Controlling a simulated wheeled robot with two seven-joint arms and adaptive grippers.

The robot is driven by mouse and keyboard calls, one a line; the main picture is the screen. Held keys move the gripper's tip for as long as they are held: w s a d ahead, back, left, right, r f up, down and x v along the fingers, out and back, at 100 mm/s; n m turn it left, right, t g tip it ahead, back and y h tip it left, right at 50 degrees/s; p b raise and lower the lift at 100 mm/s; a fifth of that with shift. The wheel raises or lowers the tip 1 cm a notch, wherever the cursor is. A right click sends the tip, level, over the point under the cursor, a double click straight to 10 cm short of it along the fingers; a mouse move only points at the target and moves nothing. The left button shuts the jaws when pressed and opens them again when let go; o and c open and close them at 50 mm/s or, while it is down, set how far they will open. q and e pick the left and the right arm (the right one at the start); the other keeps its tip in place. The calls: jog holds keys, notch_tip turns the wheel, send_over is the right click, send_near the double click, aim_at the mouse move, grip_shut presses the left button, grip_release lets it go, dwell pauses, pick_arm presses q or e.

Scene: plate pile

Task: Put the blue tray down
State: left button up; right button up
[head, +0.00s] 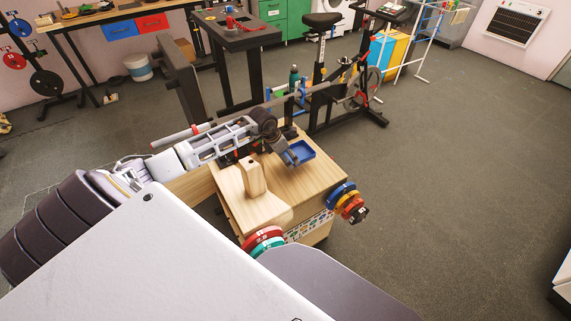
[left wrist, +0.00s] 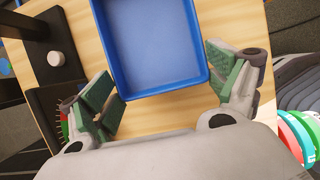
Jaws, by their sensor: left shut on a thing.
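The blue tray (head: 303,149) is a small shallow rectangular tray at the far part of the wooden bench top (head: 310,178). It also shows in the left wrist view (left wrist: 158,93), looking empty and level. My left gripper (head: 290,158) reaches over the bench from the left. In the left wrist view its green-padded fingers (left wrist: 168,92) are on either side of the tray's near end, and it is shut on the tray. I cannot tell whether the tray's underside touches the wood. My right gripper is not in view.
A wooden block (head: 254,178) stands on the bench left of the tray. Coloured weight plates (head: 345,200) hang at the bench's right side, and red and green ones (head: 263,240) at its near end. A barbell and an exercise bike (head: 350,85) are behind. Open floor lies right.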

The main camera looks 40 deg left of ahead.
aim_at(286, 169)
pick_arm(q)
jog(key=shift+f, duration=2.35)
jog(key=shift+b, duration=0.3)
jog(key=o, duration=0.7)
jog(key=shift+f, duration=0.1)
jog(key=shift+o, duration=0.5)
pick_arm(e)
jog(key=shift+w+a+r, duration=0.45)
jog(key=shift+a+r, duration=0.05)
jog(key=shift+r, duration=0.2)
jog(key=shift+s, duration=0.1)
